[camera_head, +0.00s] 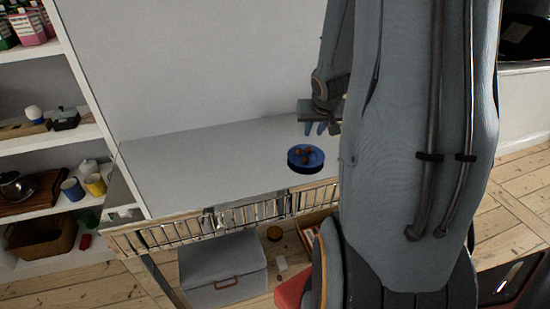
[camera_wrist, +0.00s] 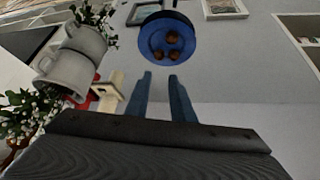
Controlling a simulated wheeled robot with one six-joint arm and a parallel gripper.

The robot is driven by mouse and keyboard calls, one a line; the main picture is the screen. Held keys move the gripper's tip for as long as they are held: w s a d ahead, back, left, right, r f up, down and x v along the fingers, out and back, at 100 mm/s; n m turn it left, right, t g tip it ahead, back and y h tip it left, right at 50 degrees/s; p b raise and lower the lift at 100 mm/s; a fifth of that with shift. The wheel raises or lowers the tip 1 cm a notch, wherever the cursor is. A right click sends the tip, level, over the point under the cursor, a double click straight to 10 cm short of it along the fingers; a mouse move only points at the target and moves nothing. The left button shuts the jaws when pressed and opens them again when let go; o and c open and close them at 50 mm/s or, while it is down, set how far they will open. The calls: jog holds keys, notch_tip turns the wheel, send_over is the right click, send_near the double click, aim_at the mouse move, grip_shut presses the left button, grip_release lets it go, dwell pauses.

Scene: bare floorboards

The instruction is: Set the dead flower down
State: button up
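I cannot make out a dead flower for certain in either view. My gripper (camera_head: 321,129) is above the grey tabletop (camera_head: 190,165), just behind a blue round dish (camera_head: 306,158). In the wrist view my gripper (camera_wrist: 161,78) has its two blue fingers apart with nothing between them. The blue dish (camera_wrist: 158,55) is beyond the fingertips and holds a few small brown round things (camera_wrist: 172,38). A leafy plant with small white flowers (camera_wrist: 28,112) is at the left of the wrist view. My arm hides the table's right part in the head view.
White mug-like vessels (camera_wrist: 70,72) and a cream block-like thing (camera_wrist: 108,92) are left of the fingers in the wrist view. Shelves (camera_head: 55,140) stand left of the table. A grey box (camera_head: 222,272) is below it. The tabletop left of the dish is clear.

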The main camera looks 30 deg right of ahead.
jog(key=s+a+n+g+y, duration=0.1)
jog(key=s+a, duration=0.3)
jog(key=a, duration=0.6)
jog(key=s+a+r+n+g+y, duration=0.1)
jog(key=s+a+n+g, duration=0.1)
jog(key=a, duration=0.7)
jog(key=s+a+r+n+g+y, duration=0.1)
jog(key=s+a+n, duration=0.1)
jog(key=s+a, duration=0.4)
jog(key=a, duration=0.4)
jog(key=shift+s+a+n, duration=0.25)
jog(key=shift+a+n, duration=0.1)
jog(key=shift+n, duration=0.05)
